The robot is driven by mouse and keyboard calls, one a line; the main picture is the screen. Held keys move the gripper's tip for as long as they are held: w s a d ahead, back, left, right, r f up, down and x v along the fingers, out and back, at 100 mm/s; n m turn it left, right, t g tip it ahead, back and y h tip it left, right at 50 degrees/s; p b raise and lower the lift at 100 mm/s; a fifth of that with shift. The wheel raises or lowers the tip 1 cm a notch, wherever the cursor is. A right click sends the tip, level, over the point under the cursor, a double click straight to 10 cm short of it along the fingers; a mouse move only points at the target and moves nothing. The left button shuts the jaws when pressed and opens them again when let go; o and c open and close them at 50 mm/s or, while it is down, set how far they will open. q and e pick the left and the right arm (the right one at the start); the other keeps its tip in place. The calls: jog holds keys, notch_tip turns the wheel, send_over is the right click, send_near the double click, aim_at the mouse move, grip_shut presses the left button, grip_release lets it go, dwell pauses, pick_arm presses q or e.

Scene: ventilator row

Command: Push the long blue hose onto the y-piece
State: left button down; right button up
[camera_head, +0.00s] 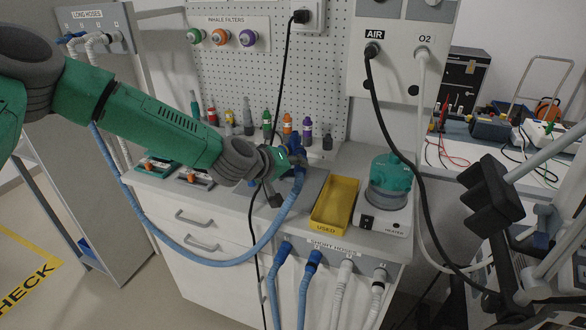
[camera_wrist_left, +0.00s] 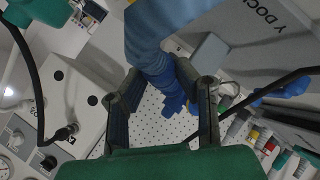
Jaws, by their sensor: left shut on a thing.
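My left gripper (camera_head: 287,170) is above the counter, shut on the end of the long blue hose (camera_head: 228,262). The hose droops in a wide loop in front of the drawers and runs up left towards the hose rack. In the left wrist view, the fingers (camera_wrist_left: 163,110) are on both sides of the hose's dark blue end (camera_wrist_left: 170,88). The grey dock (camera_wrist_left: 262,30) marked "Y DOC…" is beside it, with a blue part (camera_wrist_left: 284,90) near its edge. I cannot tell whether that is the y-piece.
A yellow "USED" tray (camera_head: 335,205) and a heater (camera_head: 386,195) stand right of the gripper. Short hoses hang from the front rail (camera_head: 330,247). Small bottles (camera_head: 287,125) line the back of the counter. A black cable (camera_head: 283,90) hangs behind the gripper.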

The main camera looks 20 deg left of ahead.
pick_arm(q)
jog(key=shift+a, duration=0.15)
jog(key=shift+d, duration=0.4)
jog(key=shift+a, duration=0.65)
pick_arm(e)
jog(key=shift+a, duration=0.5)
pick_arm(q)
jog(key=shift+d, duration=0.2)
pick_arm(e)
jog(key=shift+d, duration=0.3)
pick_arm(q)
jog(key=shift+w, duration=0.1)
jog(key=shift+w+a+f, duration=0.1)
jog(key=shift+w+a, duration=0.25)
pick_arm(e)
jog(key=shift+a+f, duration=0.1)
jog(key=shift+a, duration=0.15)
pick_arm(q)
jog(key=shift+w+d+b, duration=0.1)
jog(key=shift+w+b, duration=0.2)
jog(key=shift+w, duration=0.1)
pick_arm(e)
jog(key=shift+d+f, duration=0.1)
jog(key=shift+d, duration=0.05)
